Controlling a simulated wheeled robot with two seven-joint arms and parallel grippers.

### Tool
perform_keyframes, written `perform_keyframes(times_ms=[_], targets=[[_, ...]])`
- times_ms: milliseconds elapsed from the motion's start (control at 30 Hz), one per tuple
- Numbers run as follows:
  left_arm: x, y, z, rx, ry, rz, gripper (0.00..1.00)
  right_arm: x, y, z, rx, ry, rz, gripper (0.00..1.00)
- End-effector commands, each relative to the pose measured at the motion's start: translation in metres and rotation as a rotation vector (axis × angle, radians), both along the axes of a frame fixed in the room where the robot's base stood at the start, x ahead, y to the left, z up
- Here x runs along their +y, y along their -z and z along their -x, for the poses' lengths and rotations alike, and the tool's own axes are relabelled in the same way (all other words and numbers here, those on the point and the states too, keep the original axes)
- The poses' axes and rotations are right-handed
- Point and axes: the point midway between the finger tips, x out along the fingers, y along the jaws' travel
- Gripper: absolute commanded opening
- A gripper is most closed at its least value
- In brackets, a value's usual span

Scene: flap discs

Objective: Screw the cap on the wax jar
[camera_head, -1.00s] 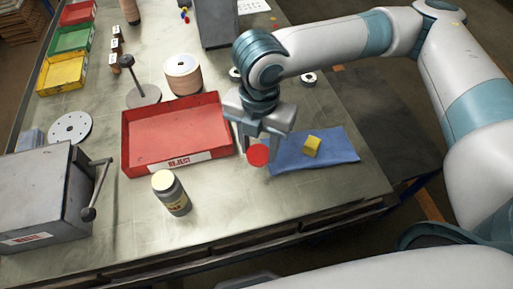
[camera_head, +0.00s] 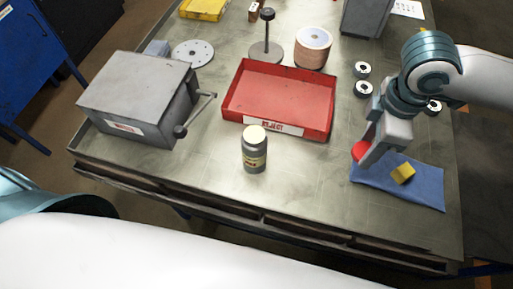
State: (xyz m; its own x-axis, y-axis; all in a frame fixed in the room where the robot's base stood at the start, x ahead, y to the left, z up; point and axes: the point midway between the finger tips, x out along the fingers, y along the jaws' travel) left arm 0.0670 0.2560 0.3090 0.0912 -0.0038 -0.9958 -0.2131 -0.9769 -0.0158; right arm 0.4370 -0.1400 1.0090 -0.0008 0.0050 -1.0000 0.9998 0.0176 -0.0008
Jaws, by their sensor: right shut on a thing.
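The wax jar (camera_head: 254,153) stands upright on the bench, in front of the red tray. It is a grey-green jar with a dark label and a pale yellow top, with no red cap on it. My right gripper (camera_head: 367,156) is shut on the red cap (camera_head: 360,150), well to the right of the jar and by the left end of the blue cloth. The gripper partly hides the cap. My left gripper is out of view.
The red reject tray (camera_head: 230,107) lies behind the jar. A grey box with a crank (camera_head: 140,95) stands left of it. A yellow block (camera_head: 403,173) rests on the blue cloth (camera_head: 425,187). The bench between jar and cloth is clear.

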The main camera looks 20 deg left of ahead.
Motion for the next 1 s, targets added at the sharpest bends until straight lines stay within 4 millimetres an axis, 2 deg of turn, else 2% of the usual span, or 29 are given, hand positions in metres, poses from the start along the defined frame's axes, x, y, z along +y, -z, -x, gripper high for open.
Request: perform_keyframes(times_ms=[600, 800, 1000], targets=[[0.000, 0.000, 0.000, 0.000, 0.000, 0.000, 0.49, -0.050, -0.002, -0.016, 0.005, 1.233, 0.004, 0.22], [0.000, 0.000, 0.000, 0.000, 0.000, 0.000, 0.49, -0.060, -0.003, -0.019, 0.004, 1.494, 0.004, 0.22], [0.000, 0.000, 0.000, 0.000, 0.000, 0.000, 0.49, -0.064, -0.003, -0.020, 0.004, 1.588, 0.005, 0.22]])
